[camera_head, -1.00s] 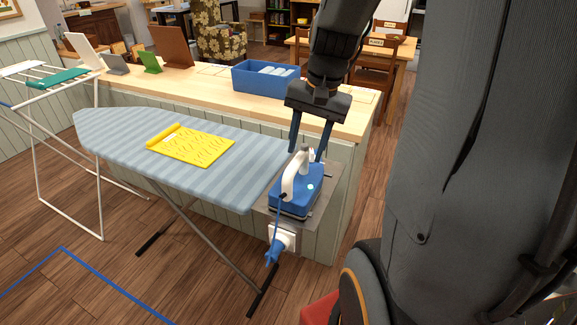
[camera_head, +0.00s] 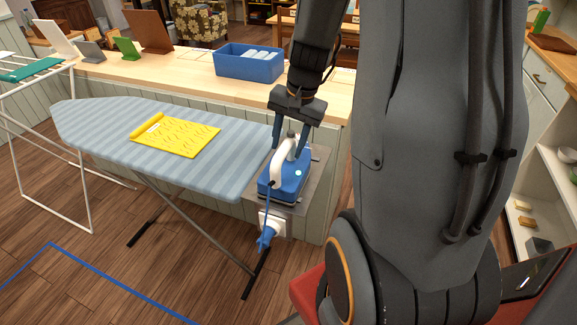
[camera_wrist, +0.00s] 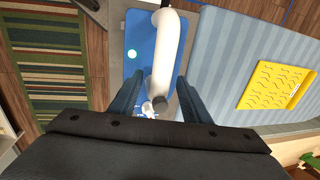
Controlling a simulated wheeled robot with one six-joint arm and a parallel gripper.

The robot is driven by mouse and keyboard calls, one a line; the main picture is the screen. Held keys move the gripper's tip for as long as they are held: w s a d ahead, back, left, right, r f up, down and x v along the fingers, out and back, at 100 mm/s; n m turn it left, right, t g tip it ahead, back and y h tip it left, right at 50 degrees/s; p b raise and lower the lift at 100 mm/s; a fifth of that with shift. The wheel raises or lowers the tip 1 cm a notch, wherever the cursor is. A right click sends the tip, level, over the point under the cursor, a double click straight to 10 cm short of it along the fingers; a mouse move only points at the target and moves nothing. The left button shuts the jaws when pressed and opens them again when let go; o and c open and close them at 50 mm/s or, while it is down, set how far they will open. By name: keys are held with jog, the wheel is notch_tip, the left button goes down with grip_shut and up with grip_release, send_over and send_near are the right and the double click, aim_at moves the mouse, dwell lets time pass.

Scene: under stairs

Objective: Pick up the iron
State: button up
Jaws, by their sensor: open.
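The iron (camera_head: 285,178) is blue with a white handle and stands on a grey metal rest at the right end of the ironing board. A blue cord runs from it down to a blue plug at a white socket (camera_head: 272,224). My gripper (camera_head: 290,144) is open, pointing down, with its fingers on either side of the iron's handle. In the wrist view the white handle (camera_wrist: 164,50) lies between the two open fingers (camera_wrist: 160,95). Whether the fingers touch the handle cannot be told.
The striped ironing board (camera_head: 90,125) carries a folded yellow cloth (camera_head: 178,137). Behind it, a wooden counter (camera_head: 180,75) holds a blue bin (camera_head: 248,66) and several upright boards. A white drying rack (camera_head: 75,150) stands at the left.

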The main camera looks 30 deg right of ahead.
jog(key=shift+c, duration=0.4)
grip_shut()
jog(key=shift+w, duration=0.1)
dwell(1.0)
